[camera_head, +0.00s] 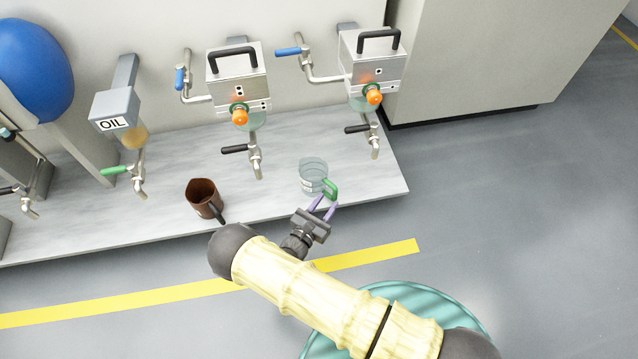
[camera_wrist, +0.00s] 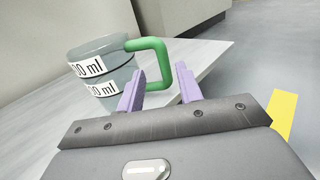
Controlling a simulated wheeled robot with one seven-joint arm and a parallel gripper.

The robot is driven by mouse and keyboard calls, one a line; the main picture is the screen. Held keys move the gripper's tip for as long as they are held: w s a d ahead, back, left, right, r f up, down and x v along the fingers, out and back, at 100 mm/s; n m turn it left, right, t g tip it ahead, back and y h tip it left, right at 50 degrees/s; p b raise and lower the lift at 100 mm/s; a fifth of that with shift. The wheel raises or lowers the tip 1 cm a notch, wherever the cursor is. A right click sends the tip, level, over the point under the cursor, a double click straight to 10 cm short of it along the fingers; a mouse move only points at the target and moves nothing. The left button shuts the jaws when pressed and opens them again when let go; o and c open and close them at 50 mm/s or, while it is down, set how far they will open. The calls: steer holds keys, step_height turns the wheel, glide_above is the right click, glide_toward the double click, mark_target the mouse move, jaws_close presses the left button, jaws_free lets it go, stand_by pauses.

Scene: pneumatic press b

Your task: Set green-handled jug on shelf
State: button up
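The clear jug (camera_head: 312,173) with a green handle (camera_head: 330,188) stands upright on the grey shelf (camera_head: 270,199) near its right front part. My gripper (camera_head: 323,206) is at the shelf's front edge with its two purple fingers pointing at the handle. In the wrist view the jug (camera_wrist: 104,72) is at the upper left, with white volume labels. Its green handle (camera_wrist: 157,44) reaches right and down between the finger tips of my gripper (camera_wrist: 160,80). The fingers are apart, one on each side of the handle's lower part, with a gap visible.
A brown jug (camera_head: 204,198) with a dark handle stands to the left on the shelf. Metal taps (camera_head: 256,160) and (camera_head: 374,140) hang above the shelf behind the jugs. An oil dispenser (camera_head: 118,115) is further left. Open floor lies to the right.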

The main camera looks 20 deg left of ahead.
mark_target(334, 195)
steer(key=b+x, duration=0.1)
steer(key=x, duration=0.1)
steer(key=b+x, duration=0.2)
steer(key=shift+d, duration=0.3)
steer(key=shift+w+r, duration=0.25)
steer(key=shift+w, duration=0.2)
jaws_close()
